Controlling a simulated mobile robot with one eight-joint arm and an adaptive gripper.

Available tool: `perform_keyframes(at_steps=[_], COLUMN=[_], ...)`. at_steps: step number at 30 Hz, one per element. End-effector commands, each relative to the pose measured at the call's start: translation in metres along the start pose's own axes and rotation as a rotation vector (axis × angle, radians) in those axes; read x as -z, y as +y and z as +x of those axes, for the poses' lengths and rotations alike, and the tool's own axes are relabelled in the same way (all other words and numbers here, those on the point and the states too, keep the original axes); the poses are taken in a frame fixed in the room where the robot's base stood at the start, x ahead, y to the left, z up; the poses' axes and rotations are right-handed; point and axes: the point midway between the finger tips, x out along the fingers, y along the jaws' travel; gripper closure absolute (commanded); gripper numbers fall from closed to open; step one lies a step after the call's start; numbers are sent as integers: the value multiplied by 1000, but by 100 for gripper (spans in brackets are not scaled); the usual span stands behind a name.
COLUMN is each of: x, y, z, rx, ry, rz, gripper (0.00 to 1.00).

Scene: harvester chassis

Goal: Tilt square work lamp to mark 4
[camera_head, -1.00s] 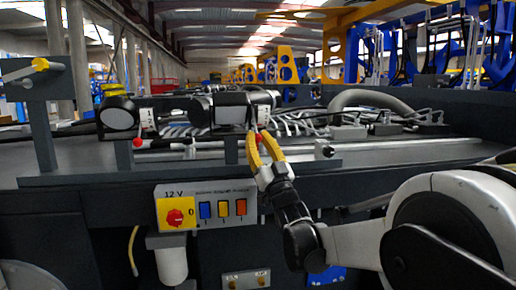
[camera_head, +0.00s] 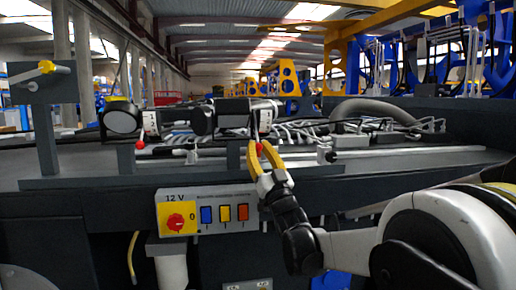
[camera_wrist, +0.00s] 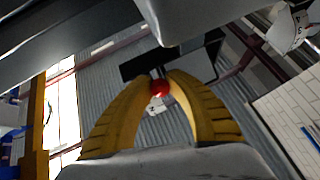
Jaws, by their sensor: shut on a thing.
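The square work lamp (camera_head: 233,116) is a dark boxy lamp on the rail in the middle of the head view. A white scale plate (camera_head: 265,121) is at its right side, but its marks are too small to read. Its red knob (camera_head: 259,148) hangs below the plate. My gripper (camera_head: 258,154), with yellow fingers, is shut on the red knob from below. In the wrist view the knob (camera_wrist: 159,88) sits between the fingertips, with the dark lamp body (camera_wrist: 201,57) behind. The lamp's exact tilt is hard to tell.
A round lamp (camera_head: 122,118) with its own scale and red knob (camera_head: 140,145) stands to the left. A 12 V switch panel (camera_head: 208,211) is below the rail. Hoses and cables (camera_head: 300,130) lie behind, and a small clamp (camera_head: 326,155) is to the right.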

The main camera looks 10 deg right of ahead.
Motion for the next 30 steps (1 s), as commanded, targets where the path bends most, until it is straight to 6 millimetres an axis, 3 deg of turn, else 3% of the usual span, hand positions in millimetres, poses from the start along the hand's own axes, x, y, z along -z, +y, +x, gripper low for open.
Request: perform_keyframes(at_steps=[2,3,5,17,30], x=[-2,-2,-2,0,0], y=[1,1,0,0,1], z=[-1,-1,-1,-8,-98], rx=[-2,-2,-2,-1,-2], ry=[-5,-4,-4,-1,-2], rz=[-1,-1,-1,-1,-1], gripper=[100,71,55,55,55])
